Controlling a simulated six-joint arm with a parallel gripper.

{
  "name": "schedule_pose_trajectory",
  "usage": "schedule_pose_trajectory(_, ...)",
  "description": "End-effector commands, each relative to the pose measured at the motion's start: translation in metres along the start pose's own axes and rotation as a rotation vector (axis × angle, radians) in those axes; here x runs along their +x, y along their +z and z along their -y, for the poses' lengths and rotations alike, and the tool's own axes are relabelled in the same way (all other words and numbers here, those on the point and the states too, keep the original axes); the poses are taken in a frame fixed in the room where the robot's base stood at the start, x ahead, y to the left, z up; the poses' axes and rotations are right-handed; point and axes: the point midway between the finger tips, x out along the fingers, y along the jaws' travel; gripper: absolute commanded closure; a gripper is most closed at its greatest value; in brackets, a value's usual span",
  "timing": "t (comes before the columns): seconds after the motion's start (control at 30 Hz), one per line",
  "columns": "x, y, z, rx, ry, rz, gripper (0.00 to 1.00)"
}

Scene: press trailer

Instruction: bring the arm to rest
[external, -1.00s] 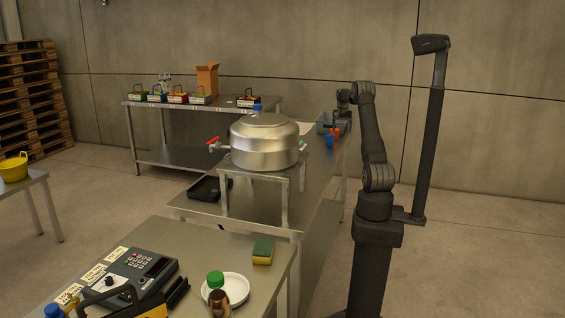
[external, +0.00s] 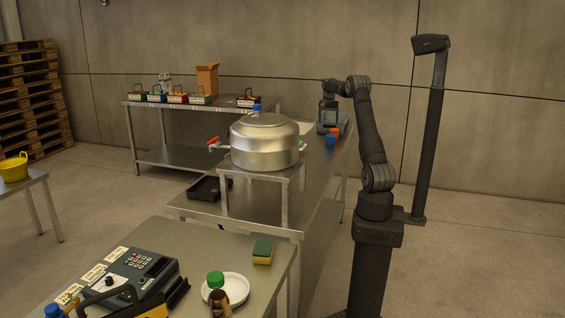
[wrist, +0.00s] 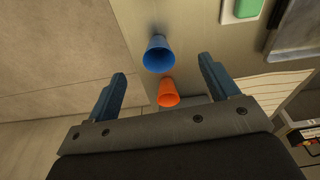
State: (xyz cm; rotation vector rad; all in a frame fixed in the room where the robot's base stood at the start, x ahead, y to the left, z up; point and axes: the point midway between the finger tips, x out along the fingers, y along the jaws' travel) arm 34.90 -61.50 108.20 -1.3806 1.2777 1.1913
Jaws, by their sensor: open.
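My gripper (wrist: 162,70) is open and empty in the wrist view, its two blue fingers wide apart. In the external view my gripper (external: 327,122) hangs from the bent arm above the far end of the long steel table (external: 318,200). A blue cup (wrist: 158,54) and an orange cup (wrist: 168,93) show between the fingers in the wrist view, beyond the fingertips and apart from them. In the external view the blue cup (external: 331,141) and the orange cup (external: 335,131) stand near the table's right edge, just below the gripper.
A large metal pot (external: 264,143) with a red-handled tap stands on a raised stand left of my arm. A green-topped sponge (external: 263,251), a white plate (external: 236,288) and a keypad device (external: 138,277) are on the front table. A dark post (external: 430,140) stands to the right.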

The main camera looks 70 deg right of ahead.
Motion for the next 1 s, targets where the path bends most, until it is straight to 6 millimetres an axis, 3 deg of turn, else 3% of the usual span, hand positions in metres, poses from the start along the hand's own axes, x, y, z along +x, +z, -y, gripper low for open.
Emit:
schedule_pose_trajectory(0.4, -0.028, 0.038, 0.072, -0.05, -0.008, -0.001, 0.2)
schedule_pose_trajectory(1.0, -0.071, 0.104, 0.163, -0.119, -0.019, -0.002, 0.2)
